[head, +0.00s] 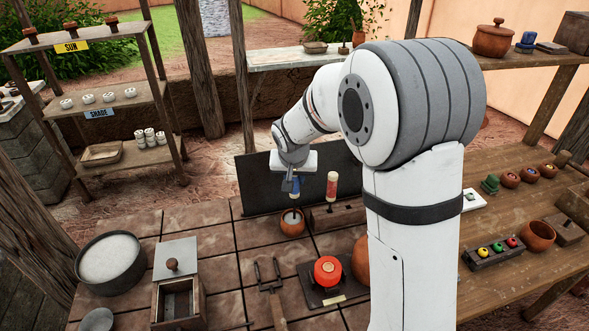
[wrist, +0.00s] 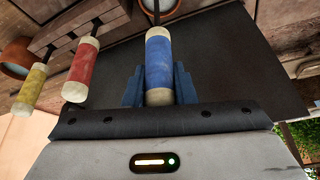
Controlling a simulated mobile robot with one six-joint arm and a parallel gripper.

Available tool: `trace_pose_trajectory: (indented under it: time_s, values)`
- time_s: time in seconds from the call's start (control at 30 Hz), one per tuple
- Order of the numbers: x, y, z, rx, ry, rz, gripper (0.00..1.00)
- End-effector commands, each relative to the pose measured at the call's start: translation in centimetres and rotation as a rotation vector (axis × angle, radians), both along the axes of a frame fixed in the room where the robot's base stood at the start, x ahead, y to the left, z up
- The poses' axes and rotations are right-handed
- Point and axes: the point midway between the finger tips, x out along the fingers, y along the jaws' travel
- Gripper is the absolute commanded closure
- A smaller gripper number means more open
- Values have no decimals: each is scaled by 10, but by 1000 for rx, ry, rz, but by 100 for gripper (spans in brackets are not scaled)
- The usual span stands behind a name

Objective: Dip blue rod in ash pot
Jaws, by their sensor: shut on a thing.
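My gripper (head: 291,188) is shut on the blue rod, pointing down in the head view. In the wrist view the blue rod (wrist: 160,68) has pale ends and sits between the blue fingers (wrist: 159,87). In the head view a small terracotta pot (head: 290,230) with a pale grey inside stands directly below the gripper. The rod's lower end is at the pot's mouth; I cannot tell whether it touches the ash. In the wrist view part of a pot (wrist: 155,8) shows beyond the rod.
A red rod (head: 332,186) stands upright in a wooden rack (head: 345,213) just right of the pot. A yellow rod (wrist: 29,92) shows beside it in the wrist view. A dark panel (head: 258,178) stands behind. A red-topped item (head: 327,271) and a fork-shaped tool (head: 269,285) lie nearer.

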Motion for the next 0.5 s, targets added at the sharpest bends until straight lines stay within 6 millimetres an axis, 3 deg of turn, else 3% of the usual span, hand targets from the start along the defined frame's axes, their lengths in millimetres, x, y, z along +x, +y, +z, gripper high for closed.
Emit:
trace_pose_trajectory:
  time_s: [0.03,0.5]
  values:
    - [0,0,-25,0,-1,-1,100]
    - [0,0,12,1,-1,-1,100]
